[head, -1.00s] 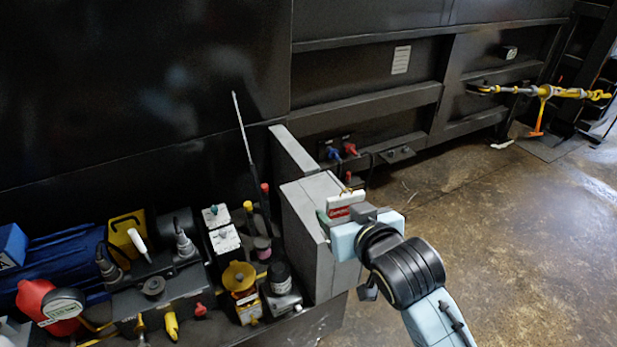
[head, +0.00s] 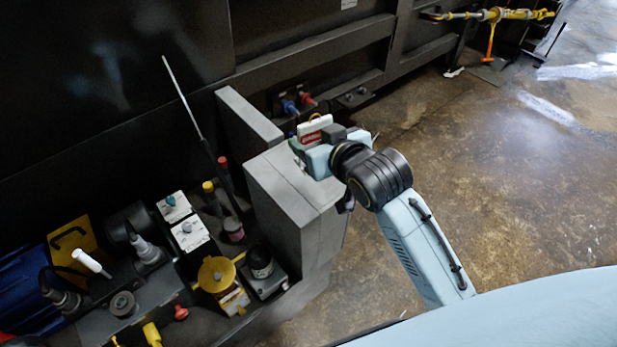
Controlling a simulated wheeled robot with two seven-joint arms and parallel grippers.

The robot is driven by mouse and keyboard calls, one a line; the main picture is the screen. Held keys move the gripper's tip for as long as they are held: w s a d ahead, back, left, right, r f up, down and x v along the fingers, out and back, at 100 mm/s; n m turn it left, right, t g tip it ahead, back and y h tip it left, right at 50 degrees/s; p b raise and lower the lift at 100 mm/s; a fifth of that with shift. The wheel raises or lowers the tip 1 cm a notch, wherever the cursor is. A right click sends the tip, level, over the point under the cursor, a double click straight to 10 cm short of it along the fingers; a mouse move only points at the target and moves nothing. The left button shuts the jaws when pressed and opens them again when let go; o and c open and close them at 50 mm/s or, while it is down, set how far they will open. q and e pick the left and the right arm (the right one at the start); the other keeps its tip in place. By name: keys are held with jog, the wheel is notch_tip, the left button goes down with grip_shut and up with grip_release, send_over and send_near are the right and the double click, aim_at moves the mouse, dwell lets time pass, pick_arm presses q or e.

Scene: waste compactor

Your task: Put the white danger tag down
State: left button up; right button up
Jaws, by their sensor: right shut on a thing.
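The white danger tag (head: 312,128) with a red band shows in the head view at the fingertips of my right gripper (head: 309,146). My right gripper is shut on it and holds it upright near the far end of the grey block's top (head: 283,178). A small yellow loop shows at the tag's upper edge. The lower part of the tag is hidden by the gripper, and I cannot tell whether it touches the block. My left gripper is not in view.
Red and blue connectors (head: 290,106) sit beyond. Open floor lies right.

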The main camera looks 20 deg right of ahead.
jog(key=w+a+f+n+y+b, duration=0.1)
jog(key=w+a+f+n+y, duration=0.15)
jog(key=w, duration=0.55)
jog(key=shift+g, duration=0.3)
jog(key=shift+d+f+b, duration=0.15)
jog(key=shift+f+b, duration=1)
jog(key=shift+f, duration=3.95)
jog(key=shift+f, duration=0.1)
jog(key=o, duration=1)
jog(key=shift+s, duration=0.1)
jog(key=p+v, duration=0.2)
jog(key=v, duration=1)
